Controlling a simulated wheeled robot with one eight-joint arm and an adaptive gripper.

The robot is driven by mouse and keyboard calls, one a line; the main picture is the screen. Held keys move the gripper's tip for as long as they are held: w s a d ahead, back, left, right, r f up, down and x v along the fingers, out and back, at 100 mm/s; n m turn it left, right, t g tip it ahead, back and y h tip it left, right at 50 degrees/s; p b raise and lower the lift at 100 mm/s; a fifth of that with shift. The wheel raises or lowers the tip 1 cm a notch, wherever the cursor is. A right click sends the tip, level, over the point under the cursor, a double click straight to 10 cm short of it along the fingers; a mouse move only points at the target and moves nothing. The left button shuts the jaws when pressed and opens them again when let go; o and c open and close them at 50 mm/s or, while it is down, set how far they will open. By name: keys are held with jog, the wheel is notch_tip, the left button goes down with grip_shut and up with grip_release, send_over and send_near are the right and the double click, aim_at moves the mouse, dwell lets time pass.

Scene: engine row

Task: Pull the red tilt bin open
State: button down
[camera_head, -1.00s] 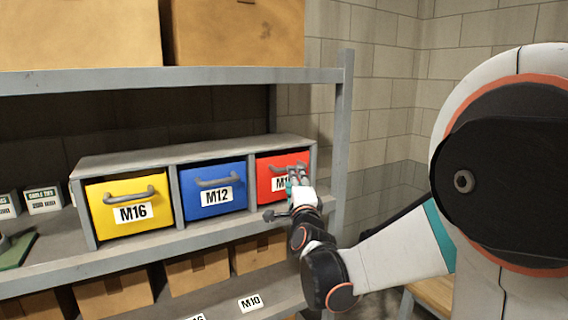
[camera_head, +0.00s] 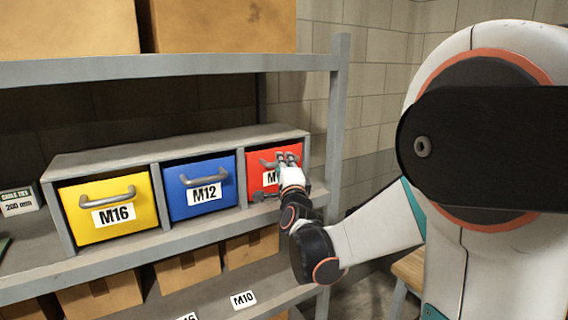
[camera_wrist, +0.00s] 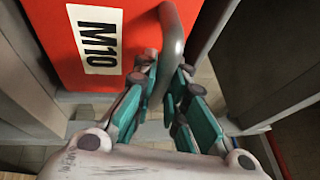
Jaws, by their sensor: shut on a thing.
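The red tilt bin (camera_head: 258,160) is the rightmost of three bins in a grey housing on the shelf. It looks upright in its slot, with no clear tilt. In the wrist view its red front (camera_wrist: 130,25) fills the top, with a white M10 label (camera_wrist: 97,38) and a curved grey handle (camera_wrist: 174,42). My gripper (camera_head: 281,163) is at that handle and covers part of the label in the head view. In the wrist view my gripper (camera_wrist: 164,78) has its teal fingers on both sides of the handle, shut on it.
A blue M12 bin (camera_head: 202,172) and a yellow M16 bin (camera_head: 130,190) sit to the left. Cardboard boxes stand above (camera_head: 220,25) and on the shelf below (camera_head: 188,267). A grey shelf post (camera_head: 334,120) rises close to the right of the red bin.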

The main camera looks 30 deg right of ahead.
jog(key=shift+f, duration=0.1)
jog(key=s+f+m+t+h+b, duration=0.4)
jog(key=s+f+h+b, duration=0.1)
jog(key=b, duration=0.9)
jog(key=shift+s+f, duration=0.2)
jog(key=shift+s, duration=0.65)
jog(key=shift+d, duration=0.1)
jog(key=c, duration=1.6)
grip_release()
